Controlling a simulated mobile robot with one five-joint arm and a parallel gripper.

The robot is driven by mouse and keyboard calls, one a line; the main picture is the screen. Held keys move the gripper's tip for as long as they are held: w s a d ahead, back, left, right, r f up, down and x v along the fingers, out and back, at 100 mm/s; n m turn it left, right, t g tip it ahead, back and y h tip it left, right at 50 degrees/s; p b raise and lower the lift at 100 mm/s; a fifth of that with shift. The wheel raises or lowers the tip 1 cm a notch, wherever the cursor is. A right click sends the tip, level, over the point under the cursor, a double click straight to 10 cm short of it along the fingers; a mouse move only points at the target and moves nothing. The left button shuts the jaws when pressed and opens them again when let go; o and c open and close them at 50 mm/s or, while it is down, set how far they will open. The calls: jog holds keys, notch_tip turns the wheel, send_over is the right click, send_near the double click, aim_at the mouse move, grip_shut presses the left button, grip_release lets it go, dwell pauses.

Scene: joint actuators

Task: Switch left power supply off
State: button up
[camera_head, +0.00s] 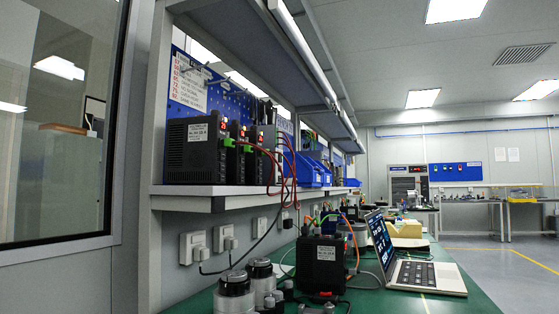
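Black box-shaped power supplies stand in a row on the shelf at left of centre. My gripper is not in view.
Below the shelf is a green-topped bench (438,303) with actuators (235,297), another black labelled box (320,265) and an open laptop (428,275). Blue bins (308,171) stand farther along the shelf. Red cables hang over the shelf edge. Open floor (500,270) lies at right.

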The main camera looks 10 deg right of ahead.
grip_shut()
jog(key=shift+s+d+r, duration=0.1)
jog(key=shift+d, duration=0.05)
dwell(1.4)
